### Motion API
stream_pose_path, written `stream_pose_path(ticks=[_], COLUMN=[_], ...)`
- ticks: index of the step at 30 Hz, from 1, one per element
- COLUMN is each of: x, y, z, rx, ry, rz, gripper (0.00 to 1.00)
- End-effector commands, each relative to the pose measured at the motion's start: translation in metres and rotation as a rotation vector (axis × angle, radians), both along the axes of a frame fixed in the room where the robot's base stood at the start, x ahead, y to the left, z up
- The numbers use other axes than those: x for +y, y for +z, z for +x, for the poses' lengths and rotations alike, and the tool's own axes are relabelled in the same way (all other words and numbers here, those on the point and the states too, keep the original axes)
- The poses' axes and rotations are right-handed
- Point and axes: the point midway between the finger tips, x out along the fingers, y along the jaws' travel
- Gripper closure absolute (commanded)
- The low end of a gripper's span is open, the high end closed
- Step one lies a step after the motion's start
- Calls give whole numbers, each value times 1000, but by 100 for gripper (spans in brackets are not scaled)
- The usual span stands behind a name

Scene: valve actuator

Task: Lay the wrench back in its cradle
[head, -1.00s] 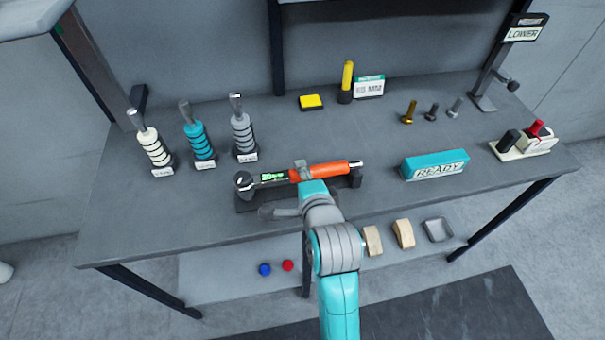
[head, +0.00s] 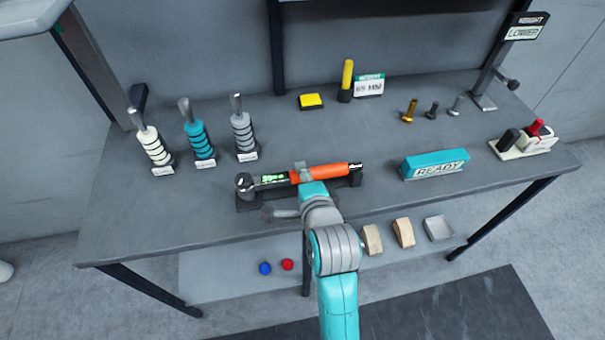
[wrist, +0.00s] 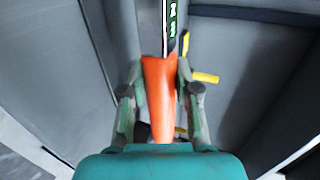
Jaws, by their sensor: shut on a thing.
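The wrench, with an orange handle (head: 325,172), a green-lit display and a grey ratchet head, lies across the dark cradle (head: 249,202) at the middle front of the bench. Its head is at the left end and its handle points right. My gripper (head: 303,173) is shut on the orange handle. In the wrist view the fingers sit on both sides of the handle (wrist: 160,95), with the display beyond. Whether the wrench rests fully on the cradle supports is hard to tell, since my arm hides part of the cradle.
Three ringed tools (head: 198,140) stand at the left. A teal READY block (head: 435,164) is to the right. A yellow pad (head: 311,101), a yellow-topped post (head: 346,82) and several bolts (head: 432,110) stand behind. A lower shelf holds small blocks.

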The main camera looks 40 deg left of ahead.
Motion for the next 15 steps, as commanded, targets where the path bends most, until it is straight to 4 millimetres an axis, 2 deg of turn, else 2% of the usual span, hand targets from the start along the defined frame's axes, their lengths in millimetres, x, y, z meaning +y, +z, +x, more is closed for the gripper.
stream_pose_path(ticks=[15], x=[0], y=[-9], z=[0], rx=[-2], ry=[0], rz=[2], gripper=[100])
